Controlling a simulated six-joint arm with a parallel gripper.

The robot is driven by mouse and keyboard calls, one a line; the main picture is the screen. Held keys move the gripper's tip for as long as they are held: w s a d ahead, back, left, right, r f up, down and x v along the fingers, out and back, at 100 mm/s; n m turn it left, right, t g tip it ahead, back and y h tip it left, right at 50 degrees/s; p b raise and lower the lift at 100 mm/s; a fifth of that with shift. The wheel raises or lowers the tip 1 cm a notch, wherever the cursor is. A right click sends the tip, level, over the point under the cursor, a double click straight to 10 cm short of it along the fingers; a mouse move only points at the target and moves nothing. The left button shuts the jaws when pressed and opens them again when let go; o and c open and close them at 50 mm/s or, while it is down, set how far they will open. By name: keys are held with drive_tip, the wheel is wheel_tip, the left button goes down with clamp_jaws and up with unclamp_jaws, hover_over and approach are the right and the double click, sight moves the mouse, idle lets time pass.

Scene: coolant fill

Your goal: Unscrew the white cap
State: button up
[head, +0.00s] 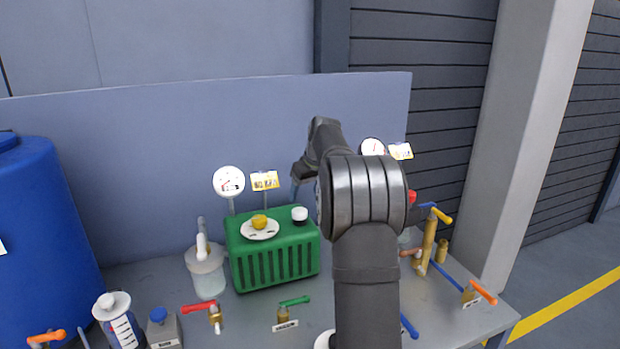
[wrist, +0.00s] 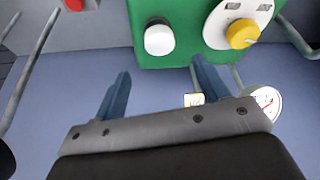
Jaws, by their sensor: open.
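The white cap (head: 299,213) sits on top of the green box (head: 275,262), at its right back part, with a dark ring under it. In the wrist view, the white cap (wrist: 159,40) shows just beyond the fingertips, roughly centred between them in the picture. My gripper (wrist: 161,67) is open and empty, its two blue fingers apart and not touching the cap. In the head view the gripper is mostly hidden behind my arm; a bluish finger shows above the cap.
A yellow knob (head: 259,221) on a white plate stands left of the cap. A round gauge (head: 229,180) and a yellow tag (head: 265,181) stand behind the box. A clear jar (head: 207,273) is at its left. Valves with red (head: 197,308) and green (head: 295,301) handles are in front.

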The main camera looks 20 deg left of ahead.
sight(299, 210)
drive_tip(key=x, duration=0.9)
drive_tip(key=shift+w+a+f, duration=0.1)
drive_tip(key=shift+a+f, duration=0.1)
drive_tip(key=shift+f, duration=0.15)
drive_tip(key=c, duration=1.1)
drive_tip(key=shift+o, duration=0.2)
drive_tip(key=shift+n+g+y, duration=0.3)
drive_tip(key=shift+n+g, duration=0.4)
drive_tip(key=shift+n, duration=1.1)
drive_tip(key=shift+n, duration=0.7)
drive_tip(key=shift+n+g, duration=0.7)
drive_tip(key=shift+n, duration=0.4)
